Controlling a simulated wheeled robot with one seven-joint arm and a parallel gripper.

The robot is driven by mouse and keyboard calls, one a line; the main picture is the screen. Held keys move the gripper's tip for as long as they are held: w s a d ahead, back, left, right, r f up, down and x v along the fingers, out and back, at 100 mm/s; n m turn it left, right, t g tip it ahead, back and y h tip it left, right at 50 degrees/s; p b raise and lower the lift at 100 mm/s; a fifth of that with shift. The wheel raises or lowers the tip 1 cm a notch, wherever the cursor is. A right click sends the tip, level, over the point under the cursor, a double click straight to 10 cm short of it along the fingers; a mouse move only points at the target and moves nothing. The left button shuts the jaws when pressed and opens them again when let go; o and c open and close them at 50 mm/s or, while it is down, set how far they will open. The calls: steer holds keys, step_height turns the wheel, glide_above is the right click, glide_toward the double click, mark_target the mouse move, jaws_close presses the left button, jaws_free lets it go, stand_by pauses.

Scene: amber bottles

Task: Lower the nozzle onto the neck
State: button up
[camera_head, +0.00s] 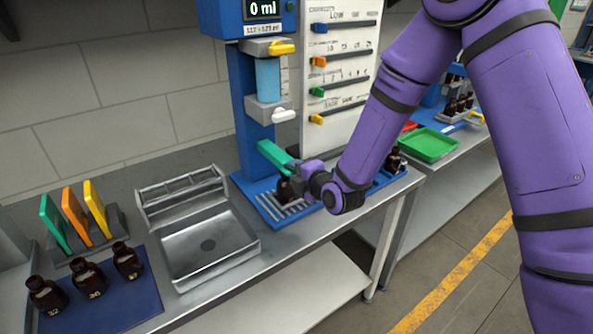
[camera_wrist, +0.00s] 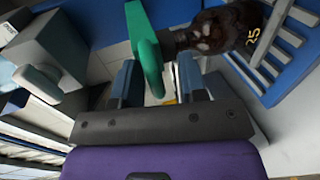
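The blue filling station (camera_head: 247,113) has a display reading 0 ml. Its green lever (camera_head: 275,155) sticks out above a dark amber bottle (camera_head: 285,190) on the slatted base (camera_head: 288,210). In the wrist view the bottle (camera_wrist: 225,28) bears the number 25, and its neck end lies close against the green lever (camera_wrist: 145,48). I cannot tell whether they touch. My gripper (camera_head: 298,170) is at the lever's end. In the wrist view my gripper (camera_wrist: 158,84) has its fingers apart, one on each side of the lever, with gaps showing. A separate nozzle tip cannot be made out.
A steel tray (camera_head: 210,245) stands left of the station. Several amber bottles stand on a blue mat (camera_head: 115,300) before green, orange and yellow plates (camera_head: 72,217). Another bottle (camera_head: 393,160) stands right of my gripper. A green tray (camera_head: 430,146) is on the farther bench.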

steer(key=shift+r, duration=0.15)
steer(key=v, duration=1)
steer(key=shift+s+d, duration=0.2)
steer(key=shift+s, duration=0.1)
steer(key=s+d+r+m+g+h, duration=0.35)
steer(key=d+r+m+h, duration=0.25)
steer(key=d+r+m, duration=0.75)
steer(key=s+d+r+m+g, duration=0.1)
steer(key=s+d+r+m, duration=0.2)
steer(key=s, duration=0.4)
steer(key=s+d+r+m+g+h, duration=0.1)
steer(key=s+d+r+m, duration=0.2)
steer(key=s, duration=0.5)
steer(key=s+d+r+m+g+h, duration=0.1)
steer(key=s+d+r+m+g, duration=0.1)
steer(key=s, duration=0.5)
step_height(320, 180, up, 3)
steer(key=d+m, duration=0.1)
steer(key=m, duration=0.2)
steer(key=shift+s+d+f, duration=0.15)
steer(key=shift+d+f, duration=0.05)
steer(key=shift+d, duration=0.15)
